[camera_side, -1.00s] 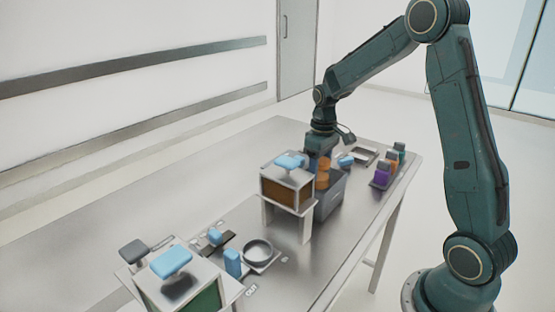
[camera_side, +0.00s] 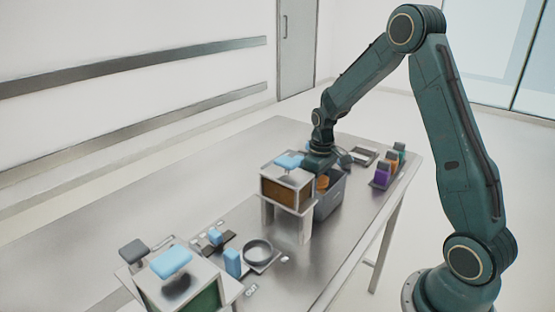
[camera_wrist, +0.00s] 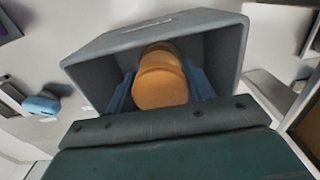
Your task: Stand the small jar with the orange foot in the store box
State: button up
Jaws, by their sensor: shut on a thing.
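The orange jar (camera_wrist: 158,85) is between the two blue fingers of my gripper (camera_wrist: 160,92) in the wrist view. My gripper is shut on it and holds it inside the mouth of the grey box (camera_wrist: 232,58). In the side view my gripper (camera_side: 320,172) is low over the grey box (camera_side: 330,203), and a bit of the orange jar (camera_side: 322,183) shows at the rim. The jar's lower end is hidden, so I cannot tell whether it touches the box floor.
A stand with a brown front (camera_side: 286,193) and blue handle is close beside the box. A round dish (camera_side: 257,252) and a green-fronted stand (camera_side: 207,299) are nearer the camera.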

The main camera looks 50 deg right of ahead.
jog(key=shift+f, duration=0.1)
jog(key=o, duration=1)
notch_tip(320, 180, up, 11)
jog(key=shift+f, duration=0.1)
jog(key=shift+r, duration=0.7)
